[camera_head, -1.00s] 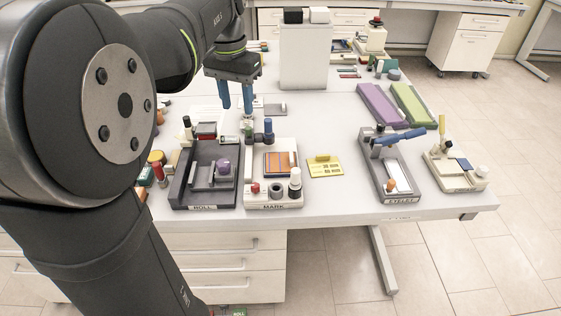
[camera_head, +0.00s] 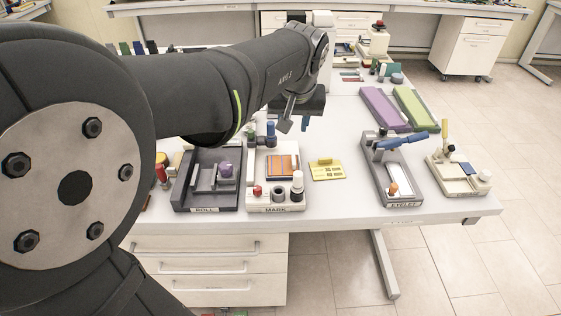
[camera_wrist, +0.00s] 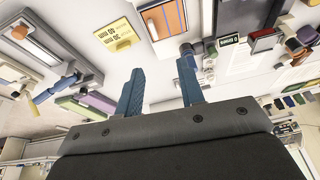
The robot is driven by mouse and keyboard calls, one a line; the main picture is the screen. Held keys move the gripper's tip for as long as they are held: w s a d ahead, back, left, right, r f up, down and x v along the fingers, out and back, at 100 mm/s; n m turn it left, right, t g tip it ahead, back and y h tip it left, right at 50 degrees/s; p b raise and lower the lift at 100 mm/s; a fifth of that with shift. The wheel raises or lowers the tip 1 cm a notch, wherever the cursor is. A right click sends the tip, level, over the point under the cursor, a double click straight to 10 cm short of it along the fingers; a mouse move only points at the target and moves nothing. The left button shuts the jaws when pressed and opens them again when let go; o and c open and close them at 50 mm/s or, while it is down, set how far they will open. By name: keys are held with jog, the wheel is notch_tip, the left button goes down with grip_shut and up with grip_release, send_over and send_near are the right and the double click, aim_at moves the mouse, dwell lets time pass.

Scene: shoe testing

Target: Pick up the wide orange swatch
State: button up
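An orange swatch (camera_head: 279,165) lies flat in the framed recess of the MARK station (camera_head: 255,199). My gripper (camera_head: 295,124) hangs above and behind the MARK station. In the wrist view my gripper (camera_wrist: 161,63) has its two blue fingers apart, with nothing between them. It is clear of the swatch.
The dark ROLL station (camera_head: 205,202) stands left of the MARK station. A yellow card (camera_head: 327,171) lies to its right, then the EYELET station (camera_head: 394,202). A white bottle (camera_head: 297,186) and several small pieces stand at the MARK station's front. Purple (camera_head: 384,108) and green blocks lie farther back.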

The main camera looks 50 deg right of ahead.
jog(key=s, duration=0.2)
send_over(294, 159)
jog(key=s+a, duration=0.2)
jog(key=shift+n+h, duration=0.3)
jog(key=f, duration=1.1)
jog(key=shift+s+d+f, duration=0.1)
jog(key=shift+d+f, duration=0.1)
jog(key=shift+f, duration=0.2)
jog(key=shift+w+x, duration=0.1)
jog(key=shift+x, duration=1.2)
jog(key=shift+w+x, duration=0.15)
jog(key=shift+x, duration=1.15)
jog(key=shift+a, duration=0.15)
grip_shut()
